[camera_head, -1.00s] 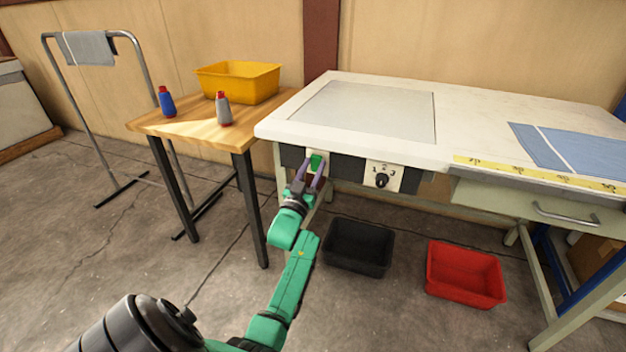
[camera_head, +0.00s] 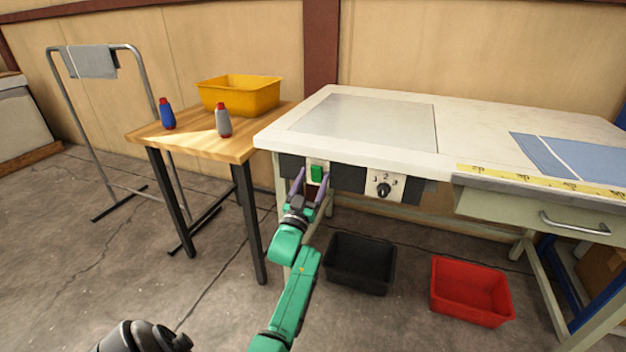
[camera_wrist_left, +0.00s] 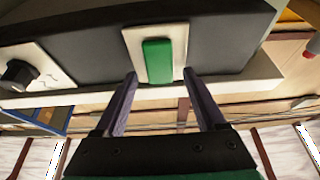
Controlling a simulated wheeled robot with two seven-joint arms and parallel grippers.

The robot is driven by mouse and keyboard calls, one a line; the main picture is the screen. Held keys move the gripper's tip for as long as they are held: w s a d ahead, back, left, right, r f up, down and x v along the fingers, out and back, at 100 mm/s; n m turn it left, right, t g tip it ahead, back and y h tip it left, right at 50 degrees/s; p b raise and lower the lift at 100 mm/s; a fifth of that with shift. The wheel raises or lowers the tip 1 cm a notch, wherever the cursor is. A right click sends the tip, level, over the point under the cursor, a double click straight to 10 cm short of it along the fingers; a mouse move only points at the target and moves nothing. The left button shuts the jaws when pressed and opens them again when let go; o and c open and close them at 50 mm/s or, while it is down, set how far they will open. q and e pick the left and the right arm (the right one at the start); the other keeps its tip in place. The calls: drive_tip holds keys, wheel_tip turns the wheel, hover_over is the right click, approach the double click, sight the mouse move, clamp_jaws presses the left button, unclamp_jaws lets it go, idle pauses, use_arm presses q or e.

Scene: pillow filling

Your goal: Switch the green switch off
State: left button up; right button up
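The green switch (camera_head: 317,174) sits on a pale plate on the dark front panel under the white table's edge. It also shows in the left wrist view (camera_wrist_left: 158,61), upside down, in front of my fingers. My left gripper (camera_head: 311,178) is open, its two purple fingers apart on either side of the switch plate. In the left wrist view the gripper (camera_wrist_left: 158,82) has nothing between its fingers. I cannot tell whether the fingertips touch the panel. My right gripper is not in view.
A dial (camera_head: 383,190) with numbers is right of the switch. A wooden table (camera_head: 190,140) with a yellow bin (camera_head: 240,97) and two bottles stands left. A black bin (camera_head: 360,263) and a red bin (camera_head: 470,292) are on the floor below.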

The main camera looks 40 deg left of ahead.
use_arm(q)
drive_tip(key=shift+s, duration=0.1)
drive_tip(key=shift+s+d+f, duration=0.1)
drive_tip(key=shift+s+f, duration=0.05)
drive_tip(key=shift+s, duration=0.05)
drive_tip(key=p+v, duration=0.1)
drive_tip(key=v, duration=1.3)
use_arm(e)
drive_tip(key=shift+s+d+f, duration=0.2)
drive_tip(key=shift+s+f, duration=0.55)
